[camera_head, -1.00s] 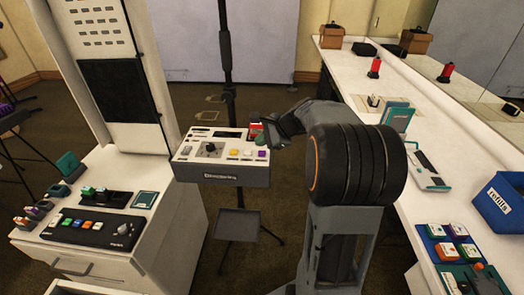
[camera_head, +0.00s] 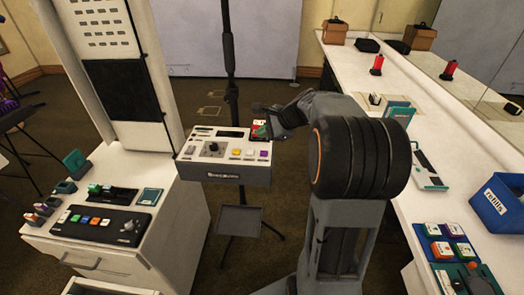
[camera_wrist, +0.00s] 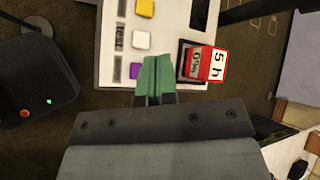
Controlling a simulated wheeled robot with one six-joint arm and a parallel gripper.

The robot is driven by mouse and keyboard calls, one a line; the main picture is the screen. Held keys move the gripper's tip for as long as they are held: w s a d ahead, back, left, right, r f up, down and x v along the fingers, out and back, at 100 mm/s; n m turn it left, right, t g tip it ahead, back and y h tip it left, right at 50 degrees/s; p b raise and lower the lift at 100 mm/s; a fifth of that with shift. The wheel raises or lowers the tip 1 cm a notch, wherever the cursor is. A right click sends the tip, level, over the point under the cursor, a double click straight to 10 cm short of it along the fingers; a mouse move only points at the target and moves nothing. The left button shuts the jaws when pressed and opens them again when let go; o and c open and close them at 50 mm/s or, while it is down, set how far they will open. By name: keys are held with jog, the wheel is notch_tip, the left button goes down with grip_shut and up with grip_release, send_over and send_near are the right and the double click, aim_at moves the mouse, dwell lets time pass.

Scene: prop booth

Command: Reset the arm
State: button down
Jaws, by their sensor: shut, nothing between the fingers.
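My gripper (camera_wrist: 153,97) shows in the wrist view with its green fingertips together and nothing between them. It is over the edge of a white control box, beside the purple button. In the head view my gripper (camera_head: 262,130) is at the box's right end, partly hidden by my own arm. The control box (camera_head: 192,160) is on a stand and has a dark knob and several coloured buttons. A red and white block marked "5 h" (camera_wrist: 203,62) sits at the box's edge, just right of the fingertips in the wrist view.
A white cabinet (camera_head: 160,240) with a black button panel (camera_head: 100,226) stands at left. A long white counter (camera_head: 400,140) runs along the right, with a blue refills bin (camera_head: 495,200) and a tray of small blocks (camera_head: 448,243). A black device (camera_wrist: 38,85) shows in the wrist view.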

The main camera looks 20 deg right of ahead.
jog(key=shift+n, duration=0.3)
jog(key=s+f+n+g+h, duration=0.1)
jog(key=s+f+n+g, duration=0.1)
jog(key=s+f+n, duration=0.1)
jog(key=shift+s+f+n, duration=0.4)
jog(key=shift+s+f, duration=0.25)
jog(key=s+a+n+h, duration=0.2)
jog(key=s+a+n, duration=0.3)
jog(key=s+n, duration=0.2)
jog(key=s+a+r+n+g+h, duration=0.1)
jog(key=s+a+n+h, duration=0.2)
jog(key=s, duration=0.7)
jog(key=shift+a+n, duration=1.3)
jog(key=shift+n, duration=0.9)
